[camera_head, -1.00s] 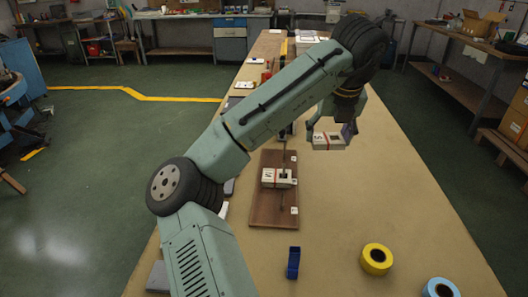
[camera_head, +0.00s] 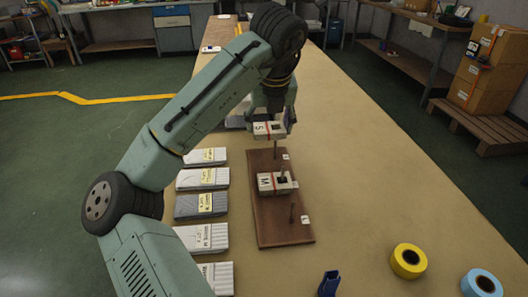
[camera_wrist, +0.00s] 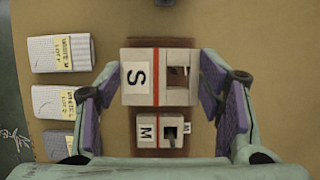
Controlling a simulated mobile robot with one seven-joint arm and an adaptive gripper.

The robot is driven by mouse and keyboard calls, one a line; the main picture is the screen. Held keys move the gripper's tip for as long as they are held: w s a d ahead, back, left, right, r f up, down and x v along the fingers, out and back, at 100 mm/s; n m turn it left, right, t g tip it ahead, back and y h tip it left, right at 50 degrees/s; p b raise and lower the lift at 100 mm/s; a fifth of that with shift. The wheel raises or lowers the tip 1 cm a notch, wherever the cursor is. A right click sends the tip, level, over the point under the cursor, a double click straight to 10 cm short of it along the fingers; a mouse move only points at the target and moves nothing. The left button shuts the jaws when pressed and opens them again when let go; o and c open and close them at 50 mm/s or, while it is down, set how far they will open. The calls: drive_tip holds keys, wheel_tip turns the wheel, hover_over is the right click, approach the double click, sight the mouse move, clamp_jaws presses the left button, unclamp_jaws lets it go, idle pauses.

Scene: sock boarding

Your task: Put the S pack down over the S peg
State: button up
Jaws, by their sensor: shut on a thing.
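My gripper (camera_head: 271,117) is shut on the S pack (camera_head: 264,130), a pale block with a red band and a white S label. In the wrist view the S pack (camera_wrist: 138,78) sits between the purple finger pads, its square hole to the right, with brown wood showing through. In the head view it is held above the far end of the brown board (camera_head: 263,225), over the far peg (camera_head: 275,150). The peg's shaft shows below the pack; whether its tip is in the hole I cannot tell. A white tag (camera_head: 286,157) lies beside that peg.
The M pack (camera_head: 268,185) sits on the board around the middle peg, close to the S pack; it also shows in the wrist view (camera_wrist: 147,132). The near peg (camera_head: 292,212) is bare. Several labelled grey packs (camera_head: 201,205) lie left of the board.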

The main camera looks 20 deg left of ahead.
sight(268, 156)
wheel_tip(268, 156, down, 8)
drive_tip(key=shift+r, duration=0.25)
drive_tip(key=shift+f, duration=0.15)
drive_tip(key=o, duration=1.1)
drive_tip(key=v, duration=1.2)
drive_tip(key=shift+s, duration=0.1)
